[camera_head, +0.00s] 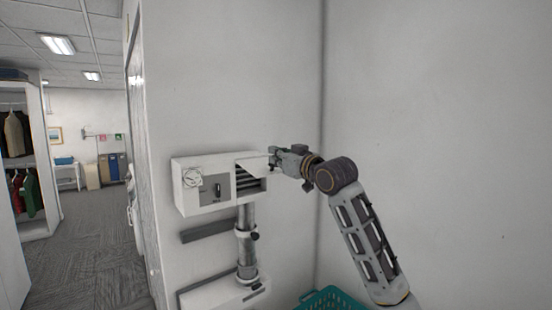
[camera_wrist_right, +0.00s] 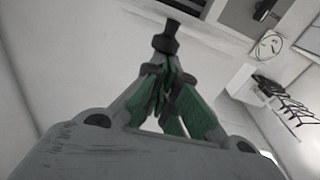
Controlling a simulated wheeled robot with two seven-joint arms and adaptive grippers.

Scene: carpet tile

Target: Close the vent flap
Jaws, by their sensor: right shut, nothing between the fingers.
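The vent unit is a white box (camera_head: 205,202) on the wall in the head view, with a round gauge (camera_head: 193,177) and a slatted opening (camera_head: 249,183) at its right end. The white vent flap (camera_head: 254,167) stands partly open, slanting across the upper part of the slats. My right gripper (camera_head: 274,158) is at the flap's right side, fingers shut and empty. In the right wrist view its fingertips (camera_wrist_right: 164,62) meet at a dark knob-like piece (camera_wrist_right: 165,40) below a pale panel; I cannot tell whether they touch it. My left gripper is out of view.
A grey pipe (camera_head: 246,245) runs down from the box to a lower white unit (camera_head: 215,293). A teal basket (camera_head: 333,298) stands below on the right. A carpeted room opens at the left.

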